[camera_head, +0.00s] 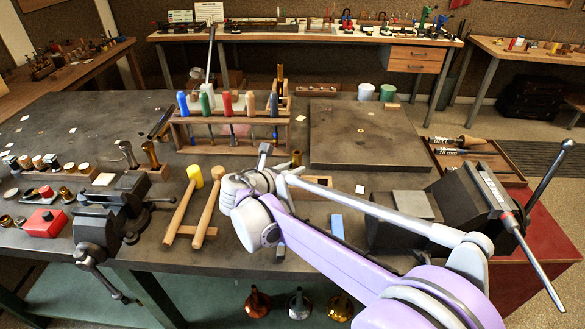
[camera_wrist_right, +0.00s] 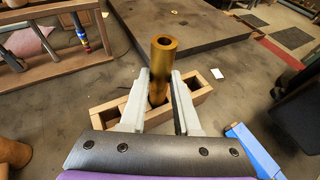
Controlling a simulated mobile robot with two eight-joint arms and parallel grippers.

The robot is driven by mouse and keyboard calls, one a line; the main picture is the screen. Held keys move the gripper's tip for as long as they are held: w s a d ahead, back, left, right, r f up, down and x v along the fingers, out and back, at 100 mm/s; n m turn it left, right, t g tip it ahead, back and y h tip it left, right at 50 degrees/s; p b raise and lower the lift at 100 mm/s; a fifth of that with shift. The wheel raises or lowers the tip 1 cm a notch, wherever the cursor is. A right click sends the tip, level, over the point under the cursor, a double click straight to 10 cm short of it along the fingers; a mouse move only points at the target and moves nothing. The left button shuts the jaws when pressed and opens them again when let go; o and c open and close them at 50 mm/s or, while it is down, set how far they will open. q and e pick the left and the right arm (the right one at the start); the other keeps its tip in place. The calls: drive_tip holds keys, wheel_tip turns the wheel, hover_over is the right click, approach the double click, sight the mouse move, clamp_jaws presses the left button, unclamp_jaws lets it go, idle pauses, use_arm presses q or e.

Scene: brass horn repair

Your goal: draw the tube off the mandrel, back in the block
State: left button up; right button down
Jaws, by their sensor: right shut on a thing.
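The brass tube (camera_wrist_right: 163,62) stands upright between the jaws of my right gripper (camera_wrist_right: 160,100), its hollow end up. Its lower end is at the wooden block (camera_wrist_right: 195,97), a long block with openings; the jaws partly hide how deep it sits. In the head view the tube's top (camera_head: 296,158) shows behind my right gripper (camera_head: 270,160), and the block (camera_head: 318,187) shows to its right. My right gripper is shut on the tube. I cannot make out a mandrel inside the tube. My left gripper is not in view.
A rack of coloured-handled tools (camera_head: 230,145) stands behind the block. A dark flat plate (camera_head: 365,135) lies at the back right. Mallets (camera_head: 205,205) lie left of my gripper, beside a vise (camera_head: 115,210). A blue block (camera_head: 337,226) lies in front.

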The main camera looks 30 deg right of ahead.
drive_tip(key=shift+f, duration=0.15)
drive_tip(key=c, duration=0.6)
unclamp_jaws()
drive_tip(key=shift+o, duration=0.2)
drive_tip(key=v, duration=1)
drive_tip(key=shift+s+a, duration=0.2)
drive_tip(key=shift+a, duration=0.1)
drive_tip(key=s+f+m+y+p, duration=0.1)
drive_tip(key=s+f+m, duration=0.1)
drive_tip(key=s+m, duration=0.1)
drive_tip(key=s+d+f+m+g+y+p, duration=0.1)
drive_tip(key=s+m+y, duration=0.1)
drive_tip(key=s+m, duration=0.1)
drive_tip(key=s+d+f+m+g+y, duration=0.1)
drive_tip(key=s+f+m+y, duration=0.1)
drive_tip(key=s, duration=0.3)
drive_tip(key=shift+s+f+m+p, duration=0.25)
drive_tip(key=shift+f+m+p, duration=0.15)
drive_tip(key=shift+m, duration=0.2)
drive_tip(key=s+a+f+m+y+p, duration=0.1)
drive_tip(key=s+a+f+m+y, duration=0.2)
drive_tip(key=s+m, duration=0.2)
drive_tip(key=s+a+f+m+y+p, duration=0.1)
drive_tip(key=s+a+f+m+y, duration=0.2)
drive_tip(key=s+m, duration=0.3)
drive_tip(key=shift+m+t+y+p, duration=0.3)
drive_tip(key=shift+m+t+p, duration=0.1)
drive_tip(key=shift+m, duration=0.8)
